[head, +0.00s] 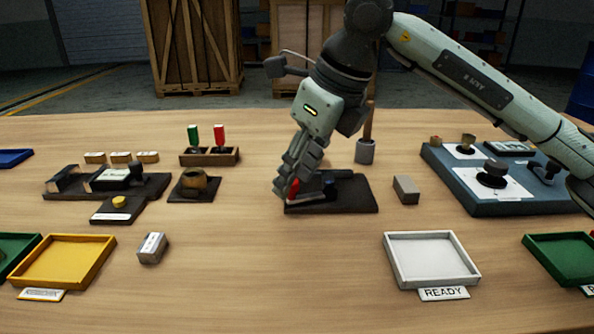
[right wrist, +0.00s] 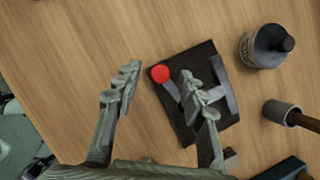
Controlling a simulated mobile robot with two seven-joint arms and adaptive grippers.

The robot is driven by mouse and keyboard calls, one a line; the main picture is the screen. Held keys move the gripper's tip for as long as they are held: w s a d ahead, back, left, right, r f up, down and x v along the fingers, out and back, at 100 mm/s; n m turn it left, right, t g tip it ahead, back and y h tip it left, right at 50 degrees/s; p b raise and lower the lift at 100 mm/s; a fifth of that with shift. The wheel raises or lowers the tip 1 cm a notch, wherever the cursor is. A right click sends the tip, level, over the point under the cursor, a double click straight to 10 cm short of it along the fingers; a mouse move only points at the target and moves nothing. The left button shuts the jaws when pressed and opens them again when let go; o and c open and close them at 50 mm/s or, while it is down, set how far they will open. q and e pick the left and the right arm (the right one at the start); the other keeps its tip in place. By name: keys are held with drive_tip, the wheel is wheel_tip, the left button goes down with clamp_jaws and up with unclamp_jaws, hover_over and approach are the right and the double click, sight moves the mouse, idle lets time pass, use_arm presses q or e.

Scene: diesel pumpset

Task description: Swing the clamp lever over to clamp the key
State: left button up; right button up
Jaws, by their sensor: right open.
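The clamp lever has a red knob (head: 294,187) and stands at the left end of a dark base plate (head: 352,194) in the head view. In the right wrist view the round red knob (right wrist: 160,73) sits at the plate's edge, with a grey lever arm (right wrist: 172,91) running from it. My right gripper (head: 287,187) is low over the plate's left end. Its open fingers (right wrist: 158,80) stand on either side of the knob, apart from each other. One finger partly covers grey metal parts on the plate. I cannot make out the key. My left gripper is not in view.
A small grey block (head: 406,190) lies right of the plate, and a cup with a wooden handle (head: 365,151) stands behind it. A blue-grey panel (head: 500,205) is farther right. A white READY tray (head: 431,259) is in front. The front middle of the table is clear.

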drive_tip(key=shift+c, duration=0.5)
clamp_jaws()
